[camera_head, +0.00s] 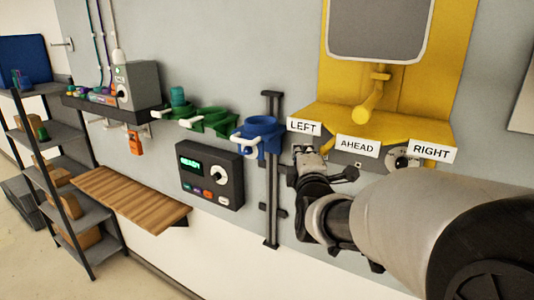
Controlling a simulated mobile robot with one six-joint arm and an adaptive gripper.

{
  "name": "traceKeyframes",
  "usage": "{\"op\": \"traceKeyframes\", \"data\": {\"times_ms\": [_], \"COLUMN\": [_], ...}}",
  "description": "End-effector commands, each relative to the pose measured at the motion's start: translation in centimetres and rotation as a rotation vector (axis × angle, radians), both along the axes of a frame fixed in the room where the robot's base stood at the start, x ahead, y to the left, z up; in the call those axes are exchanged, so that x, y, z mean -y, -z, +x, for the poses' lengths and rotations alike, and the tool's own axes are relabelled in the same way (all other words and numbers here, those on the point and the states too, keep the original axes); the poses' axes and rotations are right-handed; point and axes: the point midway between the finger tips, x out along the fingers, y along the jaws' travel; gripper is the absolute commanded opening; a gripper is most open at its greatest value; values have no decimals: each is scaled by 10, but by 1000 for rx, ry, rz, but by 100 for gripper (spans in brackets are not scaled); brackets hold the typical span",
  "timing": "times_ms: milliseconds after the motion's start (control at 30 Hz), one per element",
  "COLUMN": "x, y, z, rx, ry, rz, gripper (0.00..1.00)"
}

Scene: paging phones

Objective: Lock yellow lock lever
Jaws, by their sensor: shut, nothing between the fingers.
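A yellow lever-like part with a round knob (362,114) hangs below the grey screen on the yellow panel and slants down to the left. I cannot tell for sure that it is the yellow lock lever. My gripper (309,156) is just below the LEFT sign, in front of the wall, to the left of and below the knob and apart from it. The gripper looks small and dark here, with its fingers shut and empty. My arm comes in from the lower right and hides part of the wall below the yellow shelf.
The yellow shelf (420,128) carries LEFT, AHEAD and RIGHT signs, with a round dial (403,159) below. Blue (258,138) and green (212,120) holders, a dark control box (210,175) and a vertical black rail (272,200) stand to the left. A wooden shelf (130,198) juts out.

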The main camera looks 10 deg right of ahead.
Motion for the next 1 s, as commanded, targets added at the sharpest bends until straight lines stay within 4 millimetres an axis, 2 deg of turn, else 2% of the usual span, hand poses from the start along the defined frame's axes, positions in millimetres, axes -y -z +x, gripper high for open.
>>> {"op": "traceKeyframes", "data": {"times_ms": [167,1000], "x": [11,15], "y": [0,4], "z": [-6,-8], "rx": [1,-42], "ry": [0,-1], "rz": [0,-57], "gripper": [0,0]}}
